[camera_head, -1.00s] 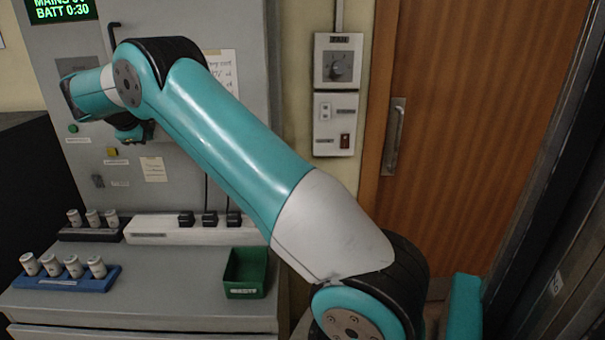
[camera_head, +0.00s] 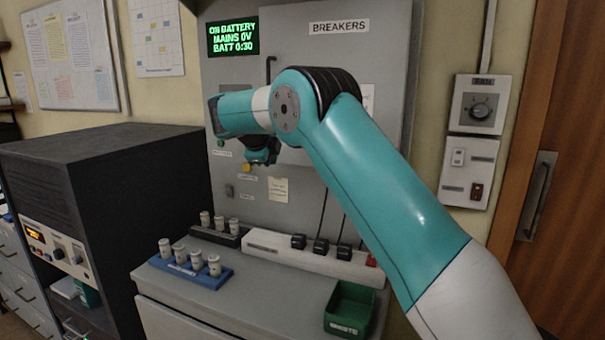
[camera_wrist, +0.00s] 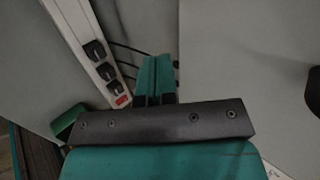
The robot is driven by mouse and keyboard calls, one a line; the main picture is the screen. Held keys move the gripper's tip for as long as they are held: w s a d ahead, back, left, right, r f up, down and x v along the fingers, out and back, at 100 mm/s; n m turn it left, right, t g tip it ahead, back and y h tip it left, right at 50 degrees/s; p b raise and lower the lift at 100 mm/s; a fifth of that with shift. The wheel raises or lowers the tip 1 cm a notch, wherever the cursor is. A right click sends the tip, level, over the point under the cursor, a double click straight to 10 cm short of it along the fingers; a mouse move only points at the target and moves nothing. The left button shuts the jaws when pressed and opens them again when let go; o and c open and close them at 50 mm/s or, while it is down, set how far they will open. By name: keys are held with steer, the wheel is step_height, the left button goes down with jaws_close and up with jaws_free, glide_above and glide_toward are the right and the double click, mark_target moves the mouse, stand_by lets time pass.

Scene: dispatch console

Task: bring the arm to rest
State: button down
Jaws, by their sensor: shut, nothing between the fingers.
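My arm reaches from the lower right of the head view up to a raised elbow in front of the grey breaker cabinet (camera_head: 310,60). Its forearm points left, and a dark and teal end part hangs below it, close in front of the cabinet face. The fingers are too small to read there. In the wrist view my gripper (camera_wrist: 155,82) shows its two teal fingers side by side and closed, with nothing between them. It appears apart from the cabinet and the counter things; the exact gap cannot be told.
Below the arm, the counter bears a blue rack (camera_head: 192,273) of white cylinders, a dark rack (camera_head: 226,239), a white power strip (camera_head: 300,252) with black plugs, and a green bin (camera_head: 349,308). A black equipment cabinet (camera_head: 105,170) stands left; a wooden door (camera_head: 570,200) stands right.

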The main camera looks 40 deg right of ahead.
steer(key=s+a+r+n+t+y, duration=0.1)
steer(key=s+a+r+n+y, duration=0.1)
steer(key=s+a+r+n, duration=0.25)
steer(key=s+a+r+n+y, duration=0.1)
steer(key=s+a+n, duration=0.2)
steer(key=a+n, duration=0.3)
steer(key=s+a+f+n+g+y, duration=0.2)
steer(key=s+a+n, duration=0.3)
steer(key=s+n, duration=0.3)
steer(key=s+a+f+n+g+y, duration=0.2)
steer(key=s+a+f+n+y, duration=0.2)
steer(key=s+n, duration=0.5)
steer(key=s+a+f+n+g+y, duration=0.2)
steer(key=s+a+f+n, duration=0.3)
steer(key=s, duration=1.5)
steer(key=a+n+b, duration=0.1)
steer(key=a+n, duration=0.1)
steer(key=n, duration=0.1)
steer(key=shift+s+a+f+y, duration=0.25)
steer(key=shift+s+a+y, duration=0.1)
steer(key=shift+a+y, duration=0.05)
